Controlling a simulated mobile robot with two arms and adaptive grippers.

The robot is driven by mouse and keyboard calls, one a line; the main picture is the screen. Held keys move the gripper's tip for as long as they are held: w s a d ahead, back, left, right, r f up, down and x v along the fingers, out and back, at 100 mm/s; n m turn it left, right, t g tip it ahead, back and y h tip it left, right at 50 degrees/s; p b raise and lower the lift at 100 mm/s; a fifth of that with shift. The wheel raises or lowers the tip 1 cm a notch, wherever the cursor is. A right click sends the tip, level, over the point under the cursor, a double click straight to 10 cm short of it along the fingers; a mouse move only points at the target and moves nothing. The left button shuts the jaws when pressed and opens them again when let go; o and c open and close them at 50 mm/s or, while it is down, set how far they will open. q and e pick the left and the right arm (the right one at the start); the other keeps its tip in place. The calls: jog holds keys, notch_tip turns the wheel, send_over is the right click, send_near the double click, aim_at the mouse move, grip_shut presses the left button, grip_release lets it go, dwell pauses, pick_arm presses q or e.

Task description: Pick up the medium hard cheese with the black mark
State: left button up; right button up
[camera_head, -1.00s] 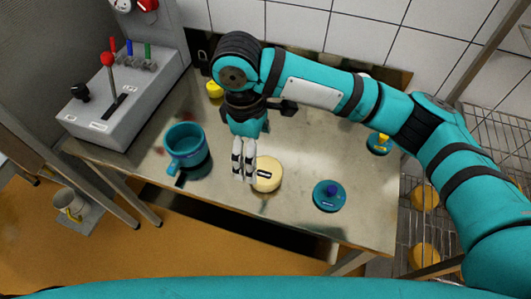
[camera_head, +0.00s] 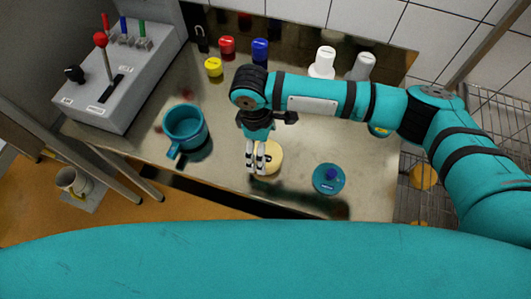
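A round pale-yellow cheese (camera_head: 274,154) lies on the metal table near its front edge. A small dark mark shows on it, partly covered by my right gripper (camera_head: 256,158). That gripper points down at the left side of the cheese, its two pale fingers close together and overlapping the cheese in the picture. I cannot tell whether they touch it or how far apart they are. My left gripper is not in view.
A teal mug (camera_head: 186,128) stands left of the cheese and a teal lid-like disc with a blue knob (camera_head: 329,179) to its right. A grey lever box (camera_head: 118,85) is at left. Yellow (camera_head: 213,67), red (camera_head: 227,45), blue (camera_head: 260,50) and white containers (camera_head: 322,62) stand behind.

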aim_at(266, 155)
jog(key=shift+d+f+p, duration=0.1)
jog(key=shift+f+p, duration=0.35)
jog(key=shift+f, duration=0.3)
notch_tip(266, 155, down, 3)
jog(key=shift+r+p, duration=0.15)
jog(key=shift+p, duration=0.2)
jog(key=shift+w+d+f, duration=0.1)
jog(key=shift+f, duration=0.45)
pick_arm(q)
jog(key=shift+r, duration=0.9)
pick_arm(e)
jog(key=c, duration=0.9)
jog(key=shift+r, duration=0.1)
jog(key=shift+c, duration=0.2)
